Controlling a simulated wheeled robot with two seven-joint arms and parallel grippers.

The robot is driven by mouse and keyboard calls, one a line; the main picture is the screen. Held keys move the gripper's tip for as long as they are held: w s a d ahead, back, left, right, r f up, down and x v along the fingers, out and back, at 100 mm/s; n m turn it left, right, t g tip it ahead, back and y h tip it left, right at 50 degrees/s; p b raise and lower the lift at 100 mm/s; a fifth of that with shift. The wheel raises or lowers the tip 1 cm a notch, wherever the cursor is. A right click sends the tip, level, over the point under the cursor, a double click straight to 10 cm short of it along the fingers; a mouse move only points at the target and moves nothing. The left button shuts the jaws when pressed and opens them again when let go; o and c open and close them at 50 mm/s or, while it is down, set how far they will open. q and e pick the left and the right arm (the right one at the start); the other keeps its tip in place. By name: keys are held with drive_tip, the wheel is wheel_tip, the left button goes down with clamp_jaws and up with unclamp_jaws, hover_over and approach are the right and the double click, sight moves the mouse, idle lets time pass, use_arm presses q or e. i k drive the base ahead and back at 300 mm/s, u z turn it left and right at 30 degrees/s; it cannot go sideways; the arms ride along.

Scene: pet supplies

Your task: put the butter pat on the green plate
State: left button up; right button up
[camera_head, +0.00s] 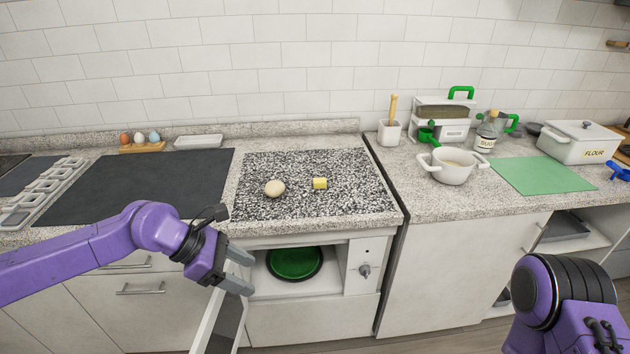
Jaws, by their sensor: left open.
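The yellow butter pat (320,184) lies on the speckled black-and-white board on the counter, right of a round pale dough ball. The green plate (295,262) with a dark rim sits inside an open compartment below the counter. My left gripper (246,271) is open and empty, in front of the counter and just left of the compartment opening. It is lower than the butter pat and apart from it. My right arm (565,300) shows at the lower right, but its gripper is out of view.
The compartment's door (218,325) hangs open below my left gripper. The dough ball (274,188) shares the speckled board (350,204). A dark mat (135,187) lies left of it. A white pot (450,166) and a green mat (540,175) are on the right counter.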

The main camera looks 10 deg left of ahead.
sight(295, 268)
drive_tip(key=z, duration=0.05)
drive_tip(key=i, duration=1.4)
